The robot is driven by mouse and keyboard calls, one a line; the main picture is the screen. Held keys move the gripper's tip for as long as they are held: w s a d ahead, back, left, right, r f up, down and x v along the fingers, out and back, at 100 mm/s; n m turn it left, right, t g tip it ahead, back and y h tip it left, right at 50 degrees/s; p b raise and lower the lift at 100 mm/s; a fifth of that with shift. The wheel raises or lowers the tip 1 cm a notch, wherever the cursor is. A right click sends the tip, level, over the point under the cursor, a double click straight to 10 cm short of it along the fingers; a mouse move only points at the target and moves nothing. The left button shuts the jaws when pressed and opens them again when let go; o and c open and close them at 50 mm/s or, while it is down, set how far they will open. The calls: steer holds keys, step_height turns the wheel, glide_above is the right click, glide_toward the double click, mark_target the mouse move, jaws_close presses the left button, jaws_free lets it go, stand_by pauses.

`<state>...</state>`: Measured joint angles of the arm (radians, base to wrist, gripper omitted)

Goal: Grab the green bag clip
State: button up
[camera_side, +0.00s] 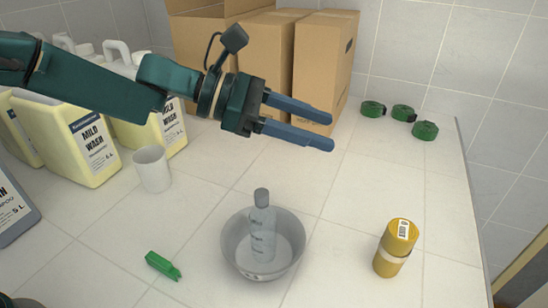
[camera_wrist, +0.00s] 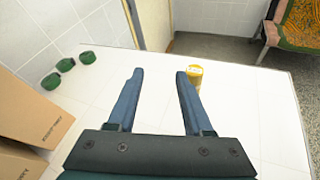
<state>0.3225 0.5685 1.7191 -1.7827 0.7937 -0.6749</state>
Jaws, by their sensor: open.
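The green bag clip (camera_side: 163,265) lies on the white tiled surface at the front left in the side view, left of a grey bowl. It is out of sight in the wrist view. My gripper (camera_side: 331,131) is open and empty, high above the surface near the cardboard boxes, pointing right. It is well apart from the clip, which lies lower and to the left. In the wrist view my gripper (camera_wrist: 159,75) shows two blue fingers spread apart with nothing between them.
A metal bowl (camera_side: 231,257) holds a clear bottle (camera_side: 263,230). A white cup (camera_side: 152,170) stands behind the clip. A yellow canister (camera_side: 396,247) stands at right. Several yellow jugs (camera_side: 85,138), cardboard boxes (camera_side: 325,60) and green rolls (camera_side: 424,131) line the back.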

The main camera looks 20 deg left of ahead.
steer(key=s+a+m+g, duration=0.1)
steer(key=s+a, duration=0.1)
steer(key=a, duration=0.6)
steer(key=m+g, duration=0.2)
steer(key=g, duration=0.3)
glide_above(148, 253)
steer(key=a, duration=0.3)
steer(key=f, duration=0.2)
steer(key=shift+g+h, duration=0.3)
steer(key=shift+h, duration=0.1)
steer(key=f, duration=1.6)
steer(key=shift+w+d, duration=0.1)
steer(key=shift+d, duration=0.1)
steer(key=shift+f, duration=0.35)
steer(key=shift+x, duration=2.55)
jaws_close()
